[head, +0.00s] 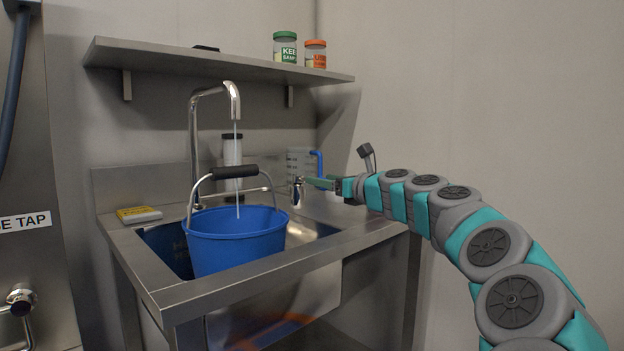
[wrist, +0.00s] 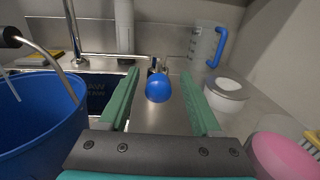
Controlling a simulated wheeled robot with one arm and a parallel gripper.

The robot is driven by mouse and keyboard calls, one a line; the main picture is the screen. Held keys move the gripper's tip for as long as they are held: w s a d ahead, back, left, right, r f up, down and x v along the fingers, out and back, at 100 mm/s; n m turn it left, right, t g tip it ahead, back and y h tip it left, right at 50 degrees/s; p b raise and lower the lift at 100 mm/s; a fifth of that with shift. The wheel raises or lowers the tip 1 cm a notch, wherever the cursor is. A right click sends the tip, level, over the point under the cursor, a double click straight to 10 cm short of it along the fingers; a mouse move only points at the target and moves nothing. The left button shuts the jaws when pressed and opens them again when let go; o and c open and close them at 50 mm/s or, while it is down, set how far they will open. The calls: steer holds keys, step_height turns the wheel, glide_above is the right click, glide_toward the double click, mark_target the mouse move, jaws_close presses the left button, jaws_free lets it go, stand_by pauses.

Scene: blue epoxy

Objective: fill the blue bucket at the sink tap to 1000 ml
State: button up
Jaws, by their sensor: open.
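The blue bucket (head: 237,245) stands in the sink (head: 318,230) with its handle raised. The curved metal tap (head: 193,130) has its spout above it, and a thin stream of water (head: 237,150) falls into the bucket. The water level and any ml marks inside cannot be read. My gripper (head: 312,183) is right of the bucket, close to a small metal fitting (head: 297,190). In the wrist view my gripper (wrist: 160,75) is open, with a round blue knob (wrist: 158,88) between its green fingers. No contact with it is visible. Part of the bucket (wrist: 40,125) shows at left.
A clear jug with a blue handle (wrist: 205,45) stands behind, right of the knob. A yellow sponge (head: 138,214) lies on the left counter. A shelf (head: 200,58) with jars hangs above.

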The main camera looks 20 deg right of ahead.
steer(key=shift+x, duration=2.15)
steer(key=shift+c, duration=0.2)
jaws_close()
